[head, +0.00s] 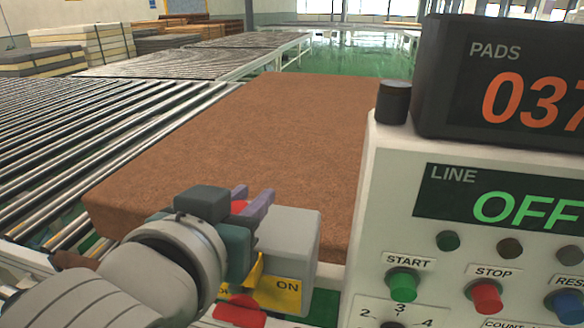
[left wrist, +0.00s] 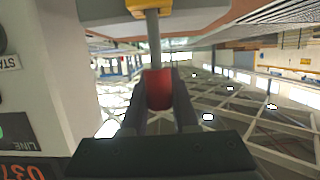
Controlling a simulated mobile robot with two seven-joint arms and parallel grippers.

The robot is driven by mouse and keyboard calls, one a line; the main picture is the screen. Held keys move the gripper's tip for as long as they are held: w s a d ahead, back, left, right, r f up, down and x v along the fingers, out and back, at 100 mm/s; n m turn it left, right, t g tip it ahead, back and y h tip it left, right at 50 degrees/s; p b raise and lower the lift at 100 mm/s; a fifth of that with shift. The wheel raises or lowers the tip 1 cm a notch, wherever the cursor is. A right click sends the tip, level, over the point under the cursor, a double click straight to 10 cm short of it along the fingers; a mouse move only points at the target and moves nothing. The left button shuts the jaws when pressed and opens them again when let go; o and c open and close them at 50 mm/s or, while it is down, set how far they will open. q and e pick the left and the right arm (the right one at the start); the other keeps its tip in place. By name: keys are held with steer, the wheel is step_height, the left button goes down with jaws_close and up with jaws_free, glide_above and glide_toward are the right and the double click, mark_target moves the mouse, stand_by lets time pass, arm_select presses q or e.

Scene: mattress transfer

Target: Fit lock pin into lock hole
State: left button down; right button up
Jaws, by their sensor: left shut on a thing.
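My left gripper (head: 250,206) is in front of the mattress, beside a grey box (head: 290,245) with a yellow label (head: 276,290) reading ON. It is shut on a red grip (head: 239,206). In the left wrist view the red grip (left wrist: 157,90) sits between the two fingers (left wrist: 158,112), on a grey rod (left wrist: 153,38) that runs to a yellow part (left wrist: 150,6). I cannot tell whether this is the lock pin or a lever. A red piece (head: 240,311) shows below my gripper, partly hidden. I cannot make out a lock hole. My right gripper is not in view.
A brown mattress pad (head: 270,130) lies behind the gripper, with a roller conveyor (head: 90,130) to the left. A control panel (head: 400,225) with START, STOP and other buttons stands close on the right. Its display reads OFF. A black counter (head: 500,85) sits on top.

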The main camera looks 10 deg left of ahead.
arm_select(q)
steer(key=shift+f+b, duration=1.7)
steer(key=shift+f, duration=0.55)
steer(key=c, duration=0.6)
jaws_free()
steer(key=v, duration=1)
steer(key=shift+b, duration=0.45)
steer(key=shift+r, duration=0.1)
